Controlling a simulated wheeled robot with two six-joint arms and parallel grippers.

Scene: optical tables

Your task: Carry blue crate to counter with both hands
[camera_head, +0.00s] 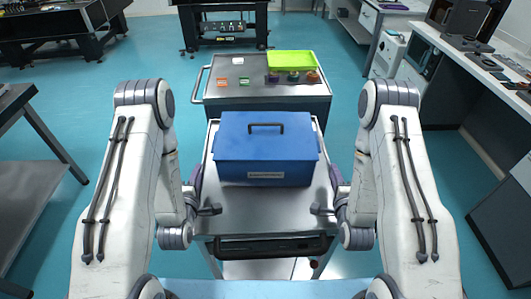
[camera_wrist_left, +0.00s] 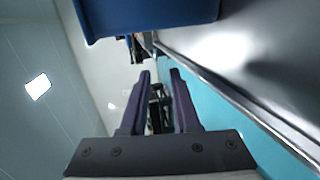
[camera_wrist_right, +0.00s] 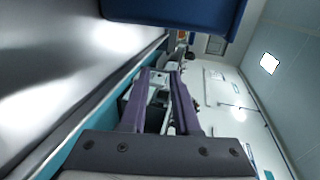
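The blue crate (camera_head: 266,155) is a closed box with a dark handle on its lid and a pale label on its near side. It rests on a steel cart (camera_head: 240,207) straight in front of me. My left gripper (camera_head: 195,180) is low beside the crate's left side, apart from it. Its two purple fingers stand open and empty in the left wrist view (camera_wrist_left: 160,73), with the crate (camera_wrist_left: 150,14) above them. My right gripper (camera_head: 338,180) is likewise beside the right side, open and empty in the right wrist view (camera_wrist_right: 160,72). A light-topped counter (camera_head: 500,83) runs along the right.
Behind the crate stands another cart (camera_head: 240,101) with a green tray (camera_head: 291,59) and several small coloured items. A microwave-like appliance (camera_head: 421,57) is near the right counter. A grey table (camera_head: 25,185) is at the left. Blue floor (camera_head: 345,80) is open between the carts and the counter.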

